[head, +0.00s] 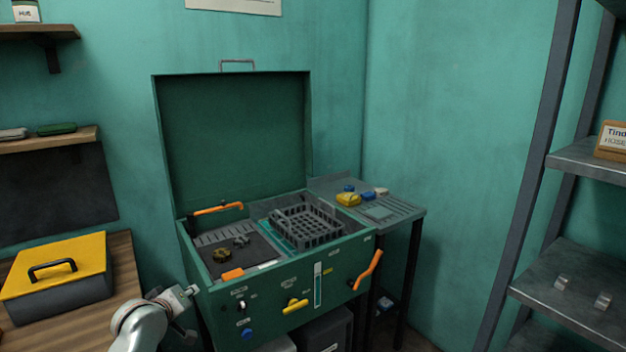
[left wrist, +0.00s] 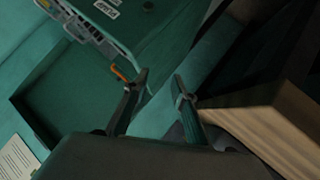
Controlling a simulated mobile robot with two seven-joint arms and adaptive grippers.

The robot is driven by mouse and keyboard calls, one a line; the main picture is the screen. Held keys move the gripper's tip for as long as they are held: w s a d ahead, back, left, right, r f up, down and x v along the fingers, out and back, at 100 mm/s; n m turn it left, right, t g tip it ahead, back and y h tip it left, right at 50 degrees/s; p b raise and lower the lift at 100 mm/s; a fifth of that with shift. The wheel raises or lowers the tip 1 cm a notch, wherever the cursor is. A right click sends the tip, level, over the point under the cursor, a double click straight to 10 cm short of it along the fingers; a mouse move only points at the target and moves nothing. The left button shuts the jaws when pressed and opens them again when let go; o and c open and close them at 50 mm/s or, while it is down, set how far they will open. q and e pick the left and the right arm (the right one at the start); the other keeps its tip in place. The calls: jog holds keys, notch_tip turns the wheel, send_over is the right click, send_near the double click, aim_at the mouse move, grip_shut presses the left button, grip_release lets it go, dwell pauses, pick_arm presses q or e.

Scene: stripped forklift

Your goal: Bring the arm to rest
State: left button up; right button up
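My left arm (head: 142,322) comes in at the bottom left of the head view, by the left front corner of the green cabinet (head: 345,263). Its fingers are not clear there. In the left wrist view my left gripper (left wrist: 161,77) has its two fingers apart, with nothing between them. The green cabinet and an orange handle (left wrist: 120,73) show beyond the fingers. My right arm and gripper are not in view.
The cabinet's lid (head: 235,140) stands open, with a grey basket (head: 308,226) inside. A yellow-lidded toolbox (head: 58,266) sits on the wooden bench (head: 122,280) at left. A side table (head: 410,208) and metal shelves (head: 585,160) stand at right.

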pick_arm(q)
jog(key=s+d+f+m, duration=0.4)
jog(key=s+f, duration=0.7)
jog(key=f, duration=0.1)
jog(key=s+d+f+m+h, duration=0.2)
jog(key=s+d+f+m, duration=0.2)
jog(key=s, duration=0.9)
jog(key=s+d+f+m+g+h, duration=0.1)
jog(key=s+d+f+m, duration=0.3)
jog(key=s, duration=0.9)
jog(key=shift+s+d+f+m+h, duration=0.35)
jog(key=shift+d+f, duration=0.25)
jog(key=shift+d, duration=0.4)
jog(key=shift+c, duration=0.2)
dwell(1.0)
